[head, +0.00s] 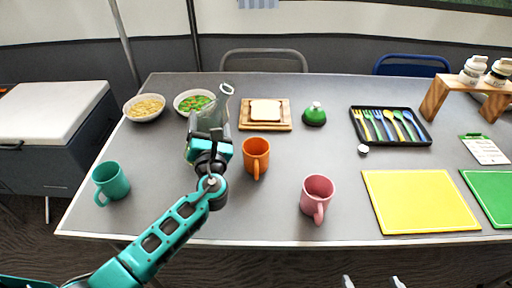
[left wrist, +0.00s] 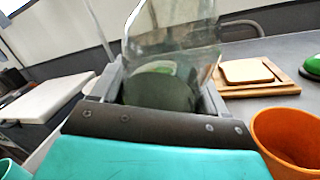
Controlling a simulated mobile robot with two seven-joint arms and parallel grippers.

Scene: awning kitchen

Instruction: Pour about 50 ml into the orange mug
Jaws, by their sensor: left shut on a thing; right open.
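The orange mug (head: 256,156) stands upright on the grey table, just right of my left gripper. Its rim and side also show at the lower right of the left wrist view (left wrist: 290,138). My left gripper (head: 209,133) is shut on a clear glass vessel (head: 222,104), which fills the middle of the left wrist view (left wrist: 172,50). The vessel is held above the table, left of the mug and apart from it. The liquid level in it is hard to tell. My right gripper (head: 371,283) is open and empty at the bottom edge of the head view.
A teal mug (head: 111,181) stands at left and a pink mug (head: 317,196) at right. Behind are two food bowls (head: 146,108), a bread board (head: 265,126) and a green-topped item (head: 314,115). A cutlery tray (head: 391,126) and yellow mat (head: 420,201) lie at right.

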